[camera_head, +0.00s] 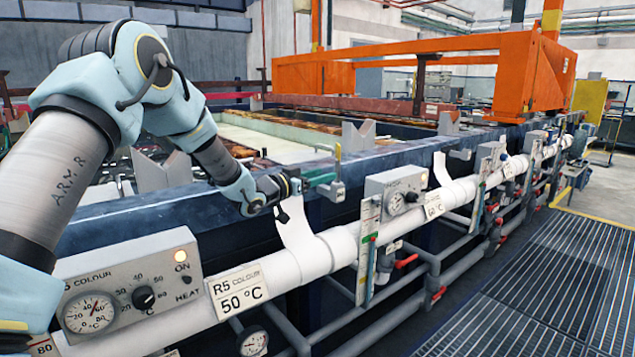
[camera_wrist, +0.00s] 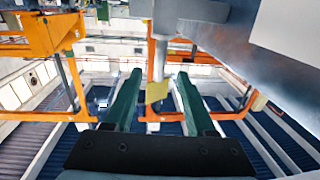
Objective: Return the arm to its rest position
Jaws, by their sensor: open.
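My gripper (camera_head: 318,183) is at the end of my arm, which reaches in from the left over the dark blue tank edge in the head view. Its green fingers point right, close to a small grey bracket at the rim. In the wrist view my gripper (camera_wrist: 155,95) shows two green fingers well apart. I see nothing held between them. Whether the fingers touch the bracket I cannot tell.
A control box with a lit lamp (camera_head: 142,285) and a white pipe (camera_head: 310,255) run along the tank front below my arm. A second control box (camera_head: 396,195) stands right of my gripper. An orange gantry (camera_head: 440,50) spans the tanks behind. The grated floor (camera_head: 540,300) at right is clear.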

